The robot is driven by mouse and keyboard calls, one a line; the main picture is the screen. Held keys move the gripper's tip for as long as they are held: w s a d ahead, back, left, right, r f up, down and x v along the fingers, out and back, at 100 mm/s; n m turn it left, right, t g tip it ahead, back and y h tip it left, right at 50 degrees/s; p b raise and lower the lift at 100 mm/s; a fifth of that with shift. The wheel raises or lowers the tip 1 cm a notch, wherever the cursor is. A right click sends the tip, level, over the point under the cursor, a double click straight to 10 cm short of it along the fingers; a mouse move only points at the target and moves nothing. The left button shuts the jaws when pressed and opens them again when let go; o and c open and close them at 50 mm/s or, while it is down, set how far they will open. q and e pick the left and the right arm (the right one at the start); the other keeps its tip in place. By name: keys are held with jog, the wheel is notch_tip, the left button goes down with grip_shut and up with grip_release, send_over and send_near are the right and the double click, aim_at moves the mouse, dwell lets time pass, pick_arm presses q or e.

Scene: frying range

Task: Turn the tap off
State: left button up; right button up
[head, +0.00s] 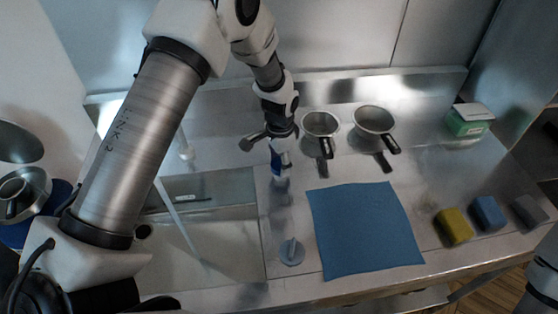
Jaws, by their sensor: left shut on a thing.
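A thin stream of water (178,217) runs down into the sink (235,237) at the left, so the tap is on. A white upright piece (186,151), perhaps part of the tap, shows behind my left arm. That arm hides most of the tap. My right gripper is not in view.
A grey finned disc (291,251) lies right of the sink. A blue cloth (365,230) covers the middle counter. Two pans (320,126) (375,121) stand behind it. Sponges (454,226) and a green box (468,121) are at right. Pots (25,190) are far left.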

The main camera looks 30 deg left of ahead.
pick_arm(q)
jog(key=shift+f+m, duration=0.1)
jog(key=shift+m, duration=1.5)
jog(key=o, duration=1)
jog(key=shift+o, duration=0.8)
jog(key=shift+w+d, duration=0.15)
jog(key=shift+d, duration=0.05)
notch_tip(320, 180, up, 12)
